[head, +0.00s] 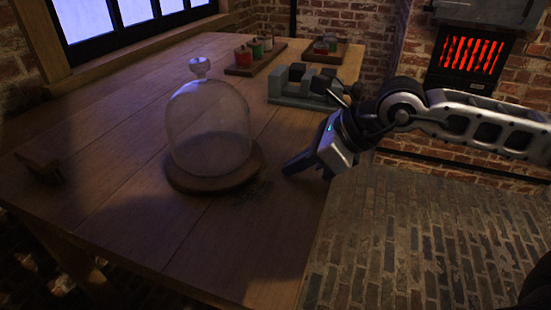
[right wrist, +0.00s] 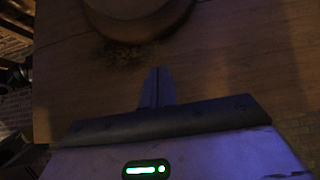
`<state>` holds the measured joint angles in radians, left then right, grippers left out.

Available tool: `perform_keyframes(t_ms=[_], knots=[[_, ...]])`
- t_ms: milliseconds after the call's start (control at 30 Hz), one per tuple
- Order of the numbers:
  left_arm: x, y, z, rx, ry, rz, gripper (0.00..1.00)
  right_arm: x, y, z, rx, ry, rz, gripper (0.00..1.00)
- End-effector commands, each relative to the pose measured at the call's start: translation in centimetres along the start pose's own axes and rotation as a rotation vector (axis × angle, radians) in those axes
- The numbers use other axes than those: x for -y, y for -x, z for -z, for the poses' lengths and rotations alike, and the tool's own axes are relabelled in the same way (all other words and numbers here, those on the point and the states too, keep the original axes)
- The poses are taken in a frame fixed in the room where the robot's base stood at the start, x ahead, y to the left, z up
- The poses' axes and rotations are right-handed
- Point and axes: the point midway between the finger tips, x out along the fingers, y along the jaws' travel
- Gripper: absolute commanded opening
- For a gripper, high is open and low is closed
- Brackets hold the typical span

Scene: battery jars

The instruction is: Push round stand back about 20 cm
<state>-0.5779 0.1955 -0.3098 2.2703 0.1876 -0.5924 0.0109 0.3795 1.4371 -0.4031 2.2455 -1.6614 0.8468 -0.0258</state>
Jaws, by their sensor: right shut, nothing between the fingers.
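The round stand (head: 213,178) is a flat wooden disc on the table, with a clear glass bell jar (head: 210,125) with a knob standing upright on it. In the right wrist view the stand's edge (right wrist: 137,27) shows at the top, cut off by the frame. My right gripper (head: 287,170) is shut and empty, low over the table to the right of the stand and apart from it. Its closed fingers (right wrist: 157,88) point toward the stand's side of the table in the right wrist view. My left gripper is not in view.
The wooden table (head: 110,130) has free room left of and behind the stand. Toward the back are a grey block-like apparatus (head: 305,95) and trays of small jars (head: 254,58) and (head: 325,48). A small wooden object (head: 40,164) lies at the left. A glowing stove (head: 470,55) stands behind.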

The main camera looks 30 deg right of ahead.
Motion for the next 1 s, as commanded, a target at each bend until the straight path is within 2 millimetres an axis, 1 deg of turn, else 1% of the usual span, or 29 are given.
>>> perform_keyframes(t_ms=[33,300,500,833,933,1000], knots=[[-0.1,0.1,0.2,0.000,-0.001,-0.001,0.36,0.0,-0.3,-0.7,0.009,-0.001,-0.002,0.00],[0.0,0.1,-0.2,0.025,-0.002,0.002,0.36,0.0,-2.1,-2.4,0.005,0.001,-0.001,0.00],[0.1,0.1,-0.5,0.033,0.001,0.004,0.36,0.0,-2.7,-2.8,0.000,0.001,0.000,0.00],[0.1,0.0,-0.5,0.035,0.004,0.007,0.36,0.0,-2.8,-2.9,0.000,0.001,0.000,0.00],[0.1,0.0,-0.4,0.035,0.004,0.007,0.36,0.0,-3.2,-3.3,0.004,0.000,-0.002,0.00],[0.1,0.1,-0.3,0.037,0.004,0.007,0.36,0.0,-3.8,-4.0,0.006,-0.001,-0.004,0.00]])
